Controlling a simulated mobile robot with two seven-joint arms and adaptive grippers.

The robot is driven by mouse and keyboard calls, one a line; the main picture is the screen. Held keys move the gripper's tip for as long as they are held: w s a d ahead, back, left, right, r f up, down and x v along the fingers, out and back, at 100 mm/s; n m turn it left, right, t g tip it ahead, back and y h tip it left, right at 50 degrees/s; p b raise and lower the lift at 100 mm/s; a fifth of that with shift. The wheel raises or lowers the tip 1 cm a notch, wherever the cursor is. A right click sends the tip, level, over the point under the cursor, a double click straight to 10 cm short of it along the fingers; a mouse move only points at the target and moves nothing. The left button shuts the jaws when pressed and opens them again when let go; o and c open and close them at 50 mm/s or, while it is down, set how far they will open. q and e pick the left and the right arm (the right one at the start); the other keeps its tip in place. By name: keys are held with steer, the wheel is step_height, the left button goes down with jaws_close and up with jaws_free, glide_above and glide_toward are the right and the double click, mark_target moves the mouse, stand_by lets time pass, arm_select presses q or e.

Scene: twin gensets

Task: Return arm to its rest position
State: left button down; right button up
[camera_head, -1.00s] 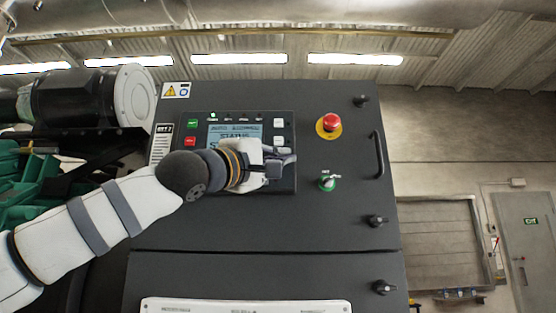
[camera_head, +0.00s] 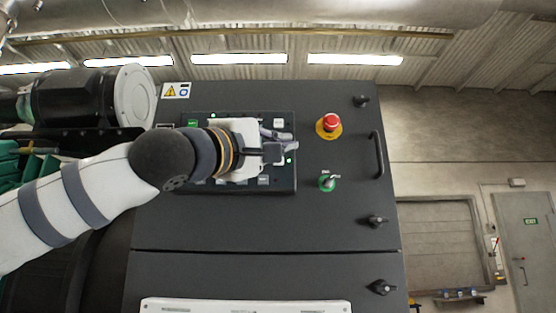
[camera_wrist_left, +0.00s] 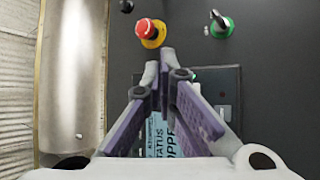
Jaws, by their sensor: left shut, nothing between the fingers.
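My left gripper (camera_head: 292,142) is in front of the control panel (camera_head: 288,182) of a dark cabinet. Its fingers are closed with nothing between them. In the left wrist view the closed fingertips (camera_wrist_left: 165,58) point toward the cabinet face. The gripper and wrist hide most of the panel and its screen in the head view. Part of the screen (camera_wrist_left: 158,145) with status text shows between the fingers in the left wrist view. I cannot tell the exact gap to the panel. My right gripper is in neither view.
A red emergency stop button (camera_head: 331,122) on a yellow ring and a green-based rotary switch (camera_head: 327,183) sit right of the gripper. A black handle (camera_head: 377,155) and latches stand out along the cabinet's right edge. A dark cylindrical machine part (camera_head: 85,97) is at left.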

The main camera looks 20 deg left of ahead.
arm_select(q)
steer(key=shift+w+f, duration=0.1)
stand_by(0.5)
